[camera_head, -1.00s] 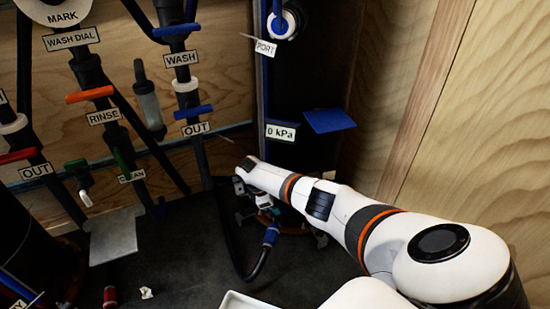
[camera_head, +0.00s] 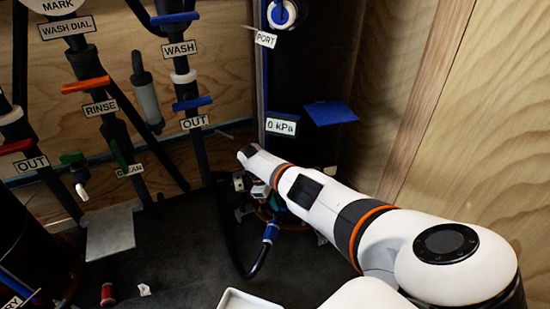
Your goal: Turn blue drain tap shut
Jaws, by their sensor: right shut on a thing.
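My right arm comes in from the right and reaches down to the foot of the dark column. My right gripper (camera_head: 258,192) is at the column's base, small and partly hidden by its own wrist. It is shut on a small blue part, which I take to be the blue drain tap (camera_head: 268,202); little of it shows, and its turn angle cannot be told. Just below it, a blue fitting (camera_head: 271,231) ends a black hose. My left gripper is not in view.
The dark column (camera_head: 310,80) carries a "0 kPa" label and a blue flap (camera_head: 330,113). At left are pipes with blue, orange, red and green handles. A grey plate (camera_head: 110,233), a red spool (camera_head: 108,294) and a white tray (camera_head: 248,300) are lower down. The dark floor between is mostly clear.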

